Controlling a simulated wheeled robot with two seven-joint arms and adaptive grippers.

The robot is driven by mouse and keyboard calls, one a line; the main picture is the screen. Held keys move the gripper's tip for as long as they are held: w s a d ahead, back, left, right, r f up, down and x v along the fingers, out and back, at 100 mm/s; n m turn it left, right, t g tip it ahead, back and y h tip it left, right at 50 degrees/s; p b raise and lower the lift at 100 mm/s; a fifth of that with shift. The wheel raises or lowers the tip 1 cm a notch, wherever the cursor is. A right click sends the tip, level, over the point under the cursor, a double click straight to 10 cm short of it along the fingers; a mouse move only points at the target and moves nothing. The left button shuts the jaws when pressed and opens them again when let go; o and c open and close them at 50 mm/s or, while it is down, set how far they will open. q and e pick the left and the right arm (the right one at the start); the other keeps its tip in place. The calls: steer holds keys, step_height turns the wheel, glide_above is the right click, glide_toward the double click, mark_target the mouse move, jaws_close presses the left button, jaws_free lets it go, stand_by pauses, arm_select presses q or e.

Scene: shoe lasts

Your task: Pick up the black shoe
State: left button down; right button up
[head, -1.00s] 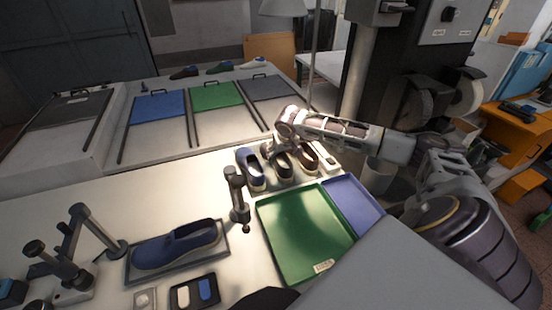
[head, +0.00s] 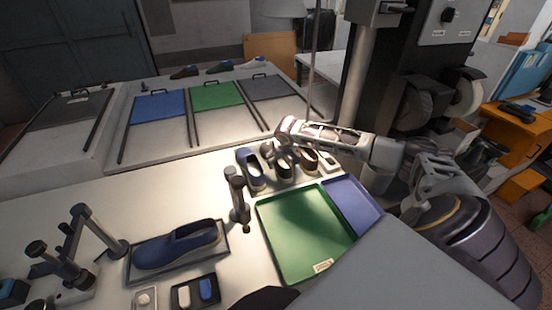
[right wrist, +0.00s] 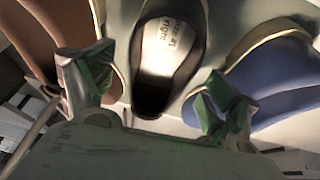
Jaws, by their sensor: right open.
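The black shoe (head: 284,170) stands in the middle of a row of three on the table, partly hidden by my right gripper (head: 274,154) in the head view. In the right wrist view the black shoe (right wrist: 168,60) lies ahead, its heel end and pale printed insole towards me. My right gripper (right wrist: 150,92) is open, with one finger on each side of the heel end. I cannot tell whether the fingers touch it. My left gripper is not in view.
A blue shoe (head: 250,168) and a brown shoe (head: 309,160) flank the black one closely. A green tray (head: 275,247) and a blue-violet tray (head: 352,205) lie in front. A dark upright post (head: 238,200) stands left of the green tray.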

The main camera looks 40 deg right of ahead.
steer(key=shift+x, duration=1.8)
steer(key=shift+s, duration=0.1)
steer(key=c, duration=1.4)
